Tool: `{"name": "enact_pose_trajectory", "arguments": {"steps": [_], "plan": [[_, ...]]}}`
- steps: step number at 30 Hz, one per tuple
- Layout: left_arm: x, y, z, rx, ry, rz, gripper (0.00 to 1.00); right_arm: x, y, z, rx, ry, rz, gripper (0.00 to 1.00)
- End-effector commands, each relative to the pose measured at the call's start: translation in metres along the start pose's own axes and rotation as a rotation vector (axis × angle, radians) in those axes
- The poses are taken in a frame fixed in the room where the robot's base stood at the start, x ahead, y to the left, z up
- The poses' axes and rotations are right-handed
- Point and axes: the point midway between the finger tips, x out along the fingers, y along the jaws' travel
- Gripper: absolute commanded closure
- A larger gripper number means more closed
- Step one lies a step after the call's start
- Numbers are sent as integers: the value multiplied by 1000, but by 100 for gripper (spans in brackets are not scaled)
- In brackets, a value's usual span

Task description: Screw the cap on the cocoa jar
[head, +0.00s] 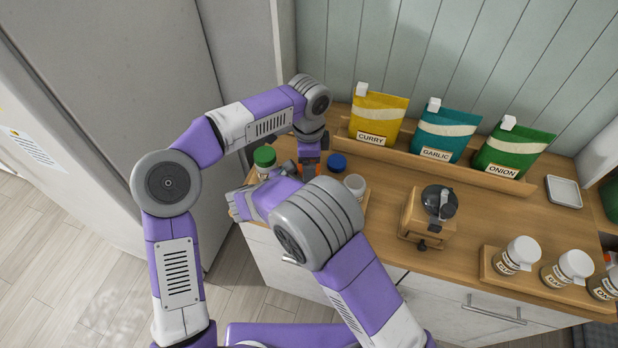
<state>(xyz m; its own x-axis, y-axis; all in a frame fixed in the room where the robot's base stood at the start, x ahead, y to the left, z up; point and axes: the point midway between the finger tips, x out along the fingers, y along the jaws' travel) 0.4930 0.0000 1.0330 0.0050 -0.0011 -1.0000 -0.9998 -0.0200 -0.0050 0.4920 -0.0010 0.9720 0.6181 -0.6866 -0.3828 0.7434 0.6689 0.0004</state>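I cannot read which jar is the cocoa jar. Small jars stand close together at the counter's left end: one with a green top (265,156), one with a blue top (337,161) and a white-topped one (355,186). Something orange (317,169) shows beside my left gripper (309,166), which points down among these jars. My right gripper (250,188) is low at the counter's left edge, beside the green-topped jar and partly hidden by its own arm. Whether either gripper holds a jar or cap is not visible.
Curry (378,115), garlic (443,132) and onion (512,150) bags stand on a wooden rack at the back. A wooden grinder (416,214) stands mid-counter. Several white-capped jars (521,251) stand on a tray at the right. A small white dish (564,191) lies behind them. A tall grey cabinet (110,100) bounds the left.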

Motion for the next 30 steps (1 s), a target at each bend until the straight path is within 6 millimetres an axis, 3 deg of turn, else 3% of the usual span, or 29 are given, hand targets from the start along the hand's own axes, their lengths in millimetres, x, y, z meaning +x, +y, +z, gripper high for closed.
{"name": "enact_pose_trajectory", "arguments": {"steps": [5,16,30], "plan": [[-1,2,0,2,-2,7,16,0,0,0,1,1,1,100],[-42,2,0,1,-2,5,16,0,0,0,1,1,1,100],[-47,1,-1,-50,-1,5,19,0,0,0,1,1,1,100]]}}
